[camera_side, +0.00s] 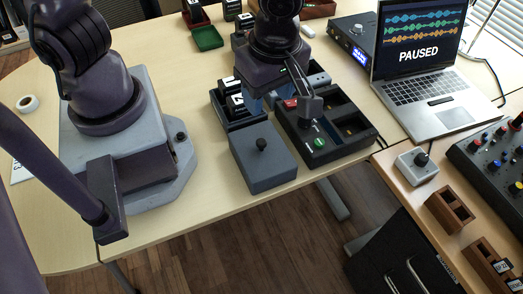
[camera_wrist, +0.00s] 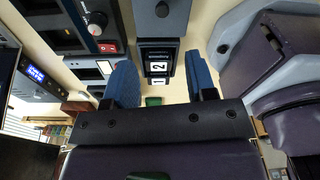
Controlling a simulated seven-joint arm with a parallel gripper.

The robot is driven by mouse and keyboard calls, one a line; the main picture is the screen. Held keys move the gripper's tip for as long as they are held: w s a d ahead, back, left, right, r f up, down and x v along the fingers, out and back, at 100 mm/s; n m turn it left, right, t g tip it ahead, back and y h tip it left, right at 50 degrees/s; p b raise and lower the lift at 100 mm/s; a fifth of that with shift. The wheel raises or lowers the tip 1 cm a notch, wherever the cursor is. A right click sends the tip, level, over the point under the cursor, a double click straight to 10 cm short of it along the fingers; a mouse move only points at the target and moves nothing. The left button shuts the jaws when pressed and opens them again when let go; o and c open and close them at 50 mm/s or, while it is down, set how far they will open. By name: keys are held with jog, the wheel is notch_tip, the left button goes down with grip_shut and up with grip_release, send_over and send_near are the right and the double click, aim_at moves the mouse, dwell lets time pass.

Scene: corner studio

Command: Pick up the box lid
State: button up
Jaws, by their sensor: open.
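The box lid (camera_side: 262,165) is a flat blue-grey block with a round black knob on top. It lies near the table's front edge, and part of it shows at the top of the wrist view (camera_wrist: 174,22). My gripper (camera_side: 262,100) is open, its blue fingers spread apart in the wrist view (camera_wrist: 161,84). It hangs behind the lid, close to a dark open box (camera_side: 240,123) holding black pieces with white number labels. One labelled piece (camera_wrist: 158,66) shows between the fingers in the wrist view. The lid is apart from the fingers.
A laptop (camera_side: 428,85) reads PAUSED. A green open tray (camera_side: 207,38) lies at the back. Bare table lies left of the lid.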

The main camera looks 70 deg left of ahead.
send_over(262, 141)
notch_tip(262, 141, down, 7)
jog(key=shift+w+d+f, duration=0.1)
jog(key=shift+w+f, duration=0.05)
jog(key=shift+s+f, duration=0.2)
jog(key=shift+f, duration=2.45)
grip_shut()
